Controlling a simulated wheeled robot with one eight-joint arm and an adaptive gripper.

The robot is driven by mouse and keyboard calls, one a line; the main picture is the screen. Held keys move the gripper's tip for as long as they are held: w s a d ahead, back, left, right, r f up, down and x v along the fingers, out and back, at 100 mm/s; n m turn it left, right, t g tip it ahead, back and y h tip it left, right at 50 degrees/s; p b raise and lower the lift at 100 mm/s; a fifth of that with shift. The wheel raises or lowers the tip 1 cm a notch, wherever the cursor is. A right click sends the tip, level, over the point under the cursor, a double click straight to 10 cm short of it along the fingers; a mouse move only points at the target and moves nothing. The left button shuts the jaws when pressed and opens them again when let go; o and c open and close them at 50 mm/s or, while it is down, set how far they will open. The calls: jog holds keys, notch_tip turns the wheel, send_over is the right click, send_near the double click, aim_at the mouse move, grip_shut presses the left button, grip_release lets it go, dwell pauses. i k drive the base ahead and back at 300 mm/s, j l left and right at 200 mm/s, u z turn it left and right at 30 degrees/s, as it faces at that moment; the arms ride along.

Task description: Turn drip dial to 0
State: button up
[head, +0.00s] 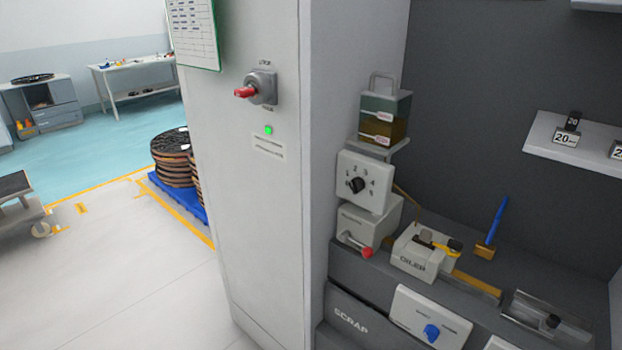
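A white dial plate (372,170) with a round black knob (356,185) stands on the left side of the workstation, just right of the tall white cabinet. Small numbers ring the knob, but they are too small to read surely, and I cannot tell which one the knob points to. An amber oil container (384,120) with a wire handle sits on a bracket above the dial. My gripper is not in view.
A white box with a red-knobbed lever (366,252) is below the dial. An "OILER" unit (420,252) and a blue brush (497,222) are to its right. A blue knob (431,332) is lower down. A red switch (246,92) projects from the cabinet. Open floor (120,270) lies left.

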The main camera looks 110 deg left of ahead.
aim_at(356, 184)
jog(key=u, duration=3.4)
jog(key=j+z, duration=0.9)
